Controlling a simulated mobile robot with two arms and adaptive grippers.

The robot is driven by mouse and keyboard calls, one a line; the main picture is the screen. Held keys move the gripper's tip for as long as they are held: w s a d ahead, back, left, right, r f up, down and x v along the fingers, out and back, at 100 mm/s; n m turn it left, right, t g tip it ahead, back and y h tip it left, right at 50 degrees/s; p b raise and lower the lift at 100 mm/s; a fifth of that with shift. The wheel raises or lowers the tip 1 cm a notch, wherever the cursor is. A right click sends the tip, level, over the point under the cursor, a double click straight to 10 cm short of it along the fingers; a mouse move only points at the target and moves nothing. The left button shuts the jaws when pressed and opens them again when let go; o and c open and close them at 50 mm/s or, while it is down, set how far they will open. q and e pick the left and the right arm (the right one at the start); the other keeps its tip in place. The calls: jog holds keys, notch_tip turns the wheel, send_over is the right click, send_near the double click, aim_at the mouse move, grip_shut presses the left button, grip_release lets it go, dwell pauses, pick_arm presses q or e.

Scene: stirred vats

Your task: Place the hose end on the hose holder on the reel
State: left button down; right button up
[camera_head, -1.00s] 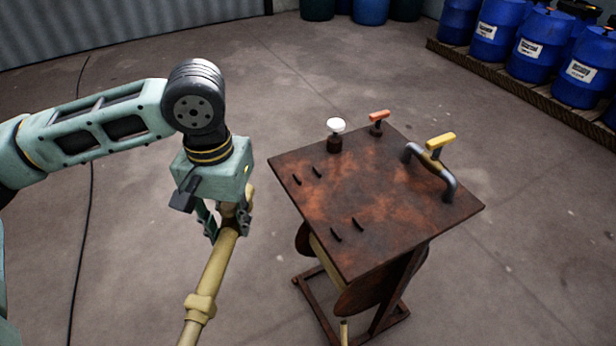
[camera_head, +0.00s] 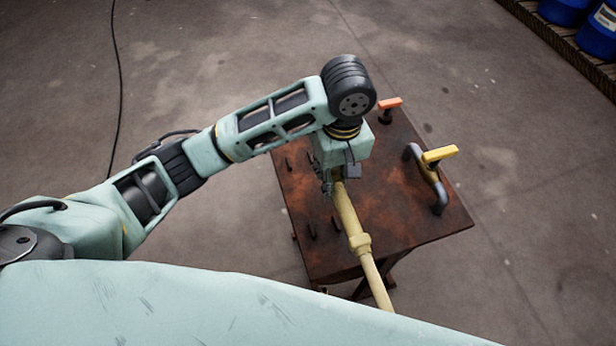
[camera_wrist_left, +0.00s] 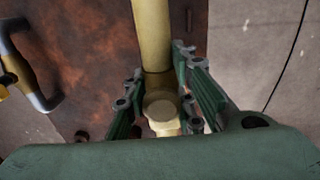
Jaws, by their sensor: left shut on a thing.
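My left gripper (camera_head: 332,186) is above the rusty top of the reel (camera_head: 420,215) and shut on the pale yellow hose end (camera_head: 350,220). The hose runs from the gripper toward the near edge of the top and past it. In the left wrist view the hose (camera_wrist_left: 152,35) lies between the two fingers (camera_wrist_left: 160,105). Small dark prongs of the hose holder (camera_head: 311,229) stand up on the top, left of the hose. I cannot tell whether the hose touches the top. My right gripper is not in view.
A grey bent pipe with a yellow handle (camera_head: 440,154) stands on the right of the top, also in the left wrist view (camera_wrist_left: 22,65). An orange handle (camera_head: 390,103) is at the far corner. Blue barrels (camera_head: 598,35) stand far right. A black cable (camera_head: 118,80) lies on the floor.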

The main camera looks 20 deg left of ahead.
pick_arm(q)
jog(key=p, duration=0.1)
send_over(305, 178)
jog(key=f, duration=0.6)
jog(key=shift+s+d+f, duration=0.1)
jog(key=shift+s+d, duration=0.05)
jog(key=shift+d, duration=0.15)
jog(key=shift+a+f, duration=0.2)
jog(key=f, duration=0.4)
jog(key=shift+w+p, duration=0.2)
jog(key=shift+p, duration=0.2)
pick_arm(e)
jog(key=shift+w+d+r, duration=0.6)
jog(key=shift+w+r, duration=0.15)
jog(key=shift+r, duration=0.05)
pick_arm(q)
jog(key=shift+f, duration=0.3)
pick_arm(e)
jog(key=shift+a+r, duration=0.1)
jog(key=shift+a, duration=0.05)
pick_arm(q)
jog(key=shift+f, duration=0.4)
jog(key=c, duration=1.5)
grip_release()
jog(key=shift+a, duration=0.1)
jog(key=shift+o, duration=0.2)
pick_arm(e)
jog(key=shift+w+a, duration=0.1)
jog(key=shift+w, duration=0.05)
